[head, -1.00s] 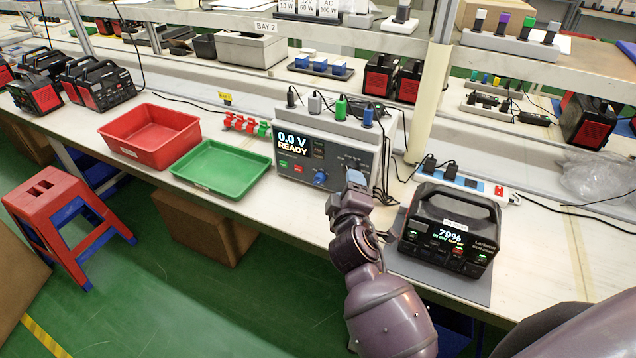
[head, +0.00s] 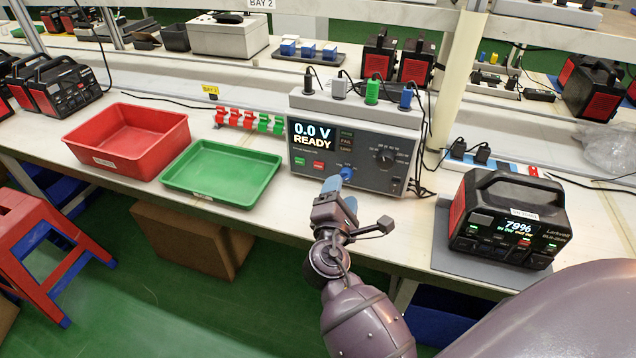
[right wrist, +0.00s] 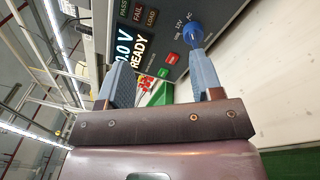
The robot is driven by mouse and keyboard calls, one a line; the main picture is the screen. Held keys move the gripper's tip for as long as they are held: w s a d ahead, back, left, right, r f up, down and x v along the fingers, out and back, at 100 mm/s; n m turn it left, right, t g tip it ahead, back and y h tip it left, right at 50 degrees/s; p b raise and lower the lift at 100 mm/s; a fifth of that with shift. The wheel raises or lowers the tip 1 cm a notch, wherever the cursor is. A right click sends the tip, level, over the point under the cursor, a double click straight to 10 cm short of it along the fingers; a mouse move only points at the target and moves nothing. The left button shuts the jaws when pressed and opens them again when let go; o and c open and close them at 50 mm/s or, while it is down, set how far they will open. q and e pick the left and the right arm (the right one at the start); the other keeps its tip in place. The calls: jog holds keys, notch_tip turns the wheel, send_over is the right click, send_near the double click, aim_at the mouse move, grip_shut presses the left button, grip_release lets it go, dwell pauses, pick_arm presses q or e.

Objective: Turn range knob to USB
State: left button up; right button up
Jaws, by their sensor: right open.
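The tester (head: 355,135) is a grey box on the bench, its screen reading "0.0 V READY". A blue knob (head: 347,172) sits low on its front panel, with a larger black dial (head: 384,158) up and to its right. In the right wrist view, the blue knob (right wrist: 193,34) has "12V" and "AC" marks beside it; I cannot read a USB mark. My right gripper (head: 338,185) is open in front of the panel, just below the blue knob. In the wrist view the gripper (right wrist: 159,62) has nothing between its blue-grey fingers; the knob lies just beyond the right fingertip. Contact is unclear. My left gripper is out of view.
A green tray (head: 220,198) and a red bin (head: 152,166) stand left of the tester. A black power station (head: 510,215) showing 79% stands to the right on a grey mat. Plugs and cables (head: 372,92) top the tester. A red-blue stool (head: 45,235) is at far left.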

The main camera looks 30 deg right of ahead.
jog(key=b, duration=0.1)
send_near(345, 180)
jog(key=shift+s+a+r, duration=0.2)
jog(key=shift+s+r, duration=0.15)
jog(key=shift+s, duration=0.05)
jog(key=shift+f, duration=0.2)
jog(key=shift+w+d+r, duration=0.1)
jog(key=shift+w+d, duration=0.2)
jog(key=shift+w, duration=0.15)
jog(key=x, duration=0.9)
jog(key=shift+w+d+f+b, duration=0.25)
jog(key=shift+d+b, duration=0.05)
